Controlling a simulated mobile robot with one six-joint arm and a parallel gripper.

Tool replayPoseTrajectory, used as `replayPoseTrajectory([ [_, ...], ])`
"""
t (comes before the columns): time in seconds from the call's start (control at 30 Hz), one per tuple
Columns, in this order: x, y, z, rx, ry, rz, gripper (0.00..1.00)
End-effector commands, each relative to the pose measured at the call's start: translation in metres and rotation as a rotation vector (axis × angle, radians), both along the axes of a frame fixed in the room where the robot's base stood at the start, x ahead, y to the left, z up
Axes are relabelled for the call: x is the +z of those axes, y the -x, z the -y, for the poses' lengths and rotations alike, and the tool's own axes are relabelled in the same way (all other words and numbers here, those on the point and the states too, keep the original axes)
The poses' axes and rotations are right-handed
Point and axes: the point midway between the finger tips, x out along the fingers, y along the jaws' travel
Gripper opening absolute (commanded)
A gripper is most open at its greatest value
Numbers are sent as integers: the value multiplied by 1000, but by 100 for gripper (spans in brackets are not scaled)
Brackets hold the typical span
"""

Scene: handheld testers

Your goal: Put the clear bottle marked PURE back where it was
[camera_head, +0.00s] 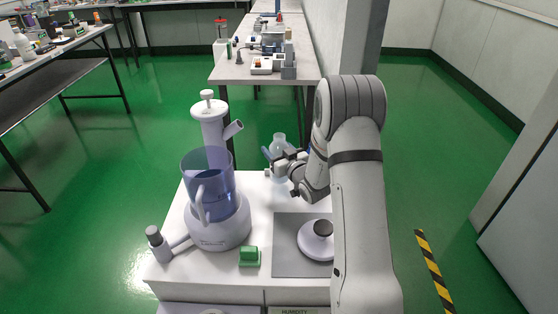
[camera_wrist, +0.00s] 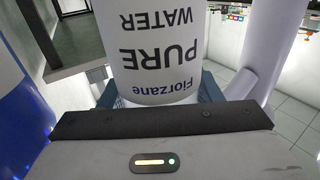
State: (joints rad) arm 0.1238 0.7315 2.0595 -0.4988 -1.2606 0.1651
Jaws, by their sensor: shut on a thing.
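The clear bottle marked PURE (camera_head: 279,141) is at the far edge of the white worktop (camera_head: 255,212) in the head view. Its white label reads "Fiorzane PURE WATER" upside down in the wrist view (camera_wrist: 160,48). My gripper (camera_head: 280,160) is shut around the bottle's body, and its blue-grey fingers show on both sides of it in the wrist view (camera_wrist: 160,92). The bottle looks upright. I cannot tell whether its base touches the worktop.
A white device with a blue-tinted jug (camera_head: 210,185) stands left of the bottle. A green block (camera_head: 249,256) and a grey mat (camera_head: 287,262) bearing a white dark-knobbed device (camera_head: 312,246) are nearer. A table with testers (camera_head: 230,72) stands behind.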

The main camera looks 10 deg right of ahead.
Motion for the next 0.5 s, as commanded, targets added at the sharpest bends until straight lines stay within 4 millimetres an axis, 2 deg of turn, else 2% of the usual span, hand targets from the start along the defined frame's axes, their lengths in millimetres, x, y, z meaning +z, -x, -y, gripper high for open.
replayPoseTrajectory([
  [0.1,-22,0,0,0,0,-3,20],
  [0.2,-31,0,0,0,0,0,20],
  [0.5,-32,0,-1,1,1,1,20],
])
